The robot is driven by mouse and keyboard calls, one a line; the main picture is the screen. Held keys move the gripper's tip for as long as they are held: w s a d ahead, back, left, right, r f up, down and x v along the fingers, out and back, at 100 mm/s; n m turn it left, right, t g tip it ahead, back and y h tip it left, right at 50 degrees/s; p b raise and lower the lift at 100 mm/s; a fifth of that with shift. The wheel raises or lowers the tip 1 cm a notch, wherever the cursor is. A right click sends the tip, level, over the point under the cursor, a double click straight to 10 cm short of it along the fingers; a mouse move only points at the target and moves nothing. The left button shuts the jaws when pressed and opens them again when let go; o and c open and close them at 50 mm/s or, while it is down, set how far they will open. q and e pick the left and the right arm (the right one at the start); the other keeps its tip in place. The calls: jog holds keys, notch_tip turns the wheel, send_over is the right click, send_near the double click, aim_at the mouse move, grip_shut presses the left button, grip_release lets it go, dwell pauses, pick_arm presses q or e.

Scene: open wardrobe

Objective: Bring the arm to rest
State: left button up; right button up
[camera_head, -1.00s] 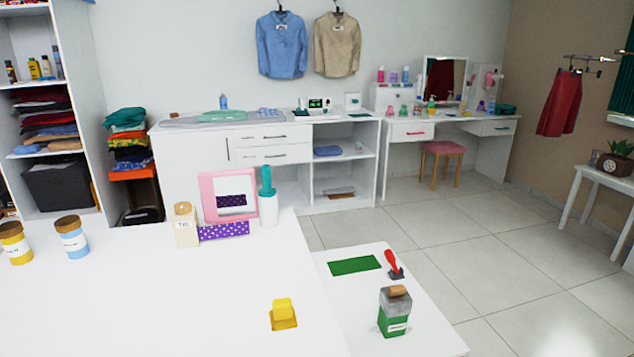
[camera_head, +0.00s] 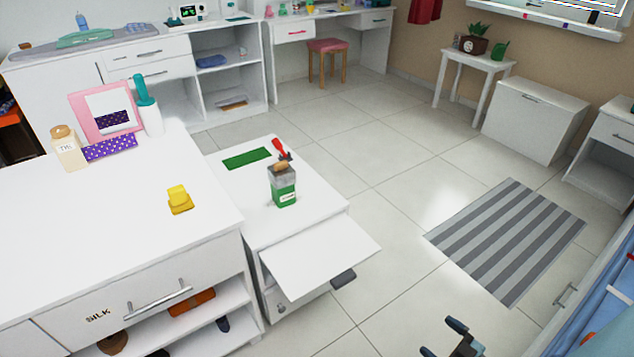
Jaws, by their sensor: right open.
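My right gripper (camera_head: 456,338) shows at the bottom edge of the head view, right of centre. Its dark fingers are apart and nothing shows between them. It is over the tiled floor, apart from the white furniture. Most of its arm is out of the picture. My left gripper is not in view.
A white counter (camera_head: 120,230) fills the left, with a low cabinet (camera_head: 315,185) and its protruding white panel (camera_head: 318,255) beside it. A striped rug (camera_head: 510,240) lies on open floor.

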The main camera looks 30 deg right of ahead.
jog(key=w+d+r+n+y, duration=0.1)
jog(key=w+d+r+n, duration=0.15)
jog(key=d, duration=0.35)
jog(key=w+a+r+m+g, duration=0.15)
jog(key=a+r, duration=0.35)
jog(key=a, duration=0.7)
jog(key=w+a+r+m+g, duration=0.15)
jog(key=a+r, duration=0.25)
jog(key=a, duration=0.8)
jog(key=w+a+r+m+g, duration=0.15)
jog(key=a+r, duration=0.35)
jog(key=a, duration=0.7)
pick_arm(q)
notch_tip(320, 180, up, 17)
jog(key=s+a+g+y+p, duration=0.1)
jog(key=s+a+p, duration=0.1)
jog(key=p, duration=2.5)
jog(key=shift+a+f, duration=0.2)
pick_arm(e)
notch_tip(320, 180, up, 17)
jog(key=s+d+g+h, duration=0.1)
jog(key=s+d, duration=0.1)
jog(key=shift+d+n+g, duration=0.15)
jog(key=shift+n+g, duration=0.2)
jog(key=shift+n, duration=0.05)
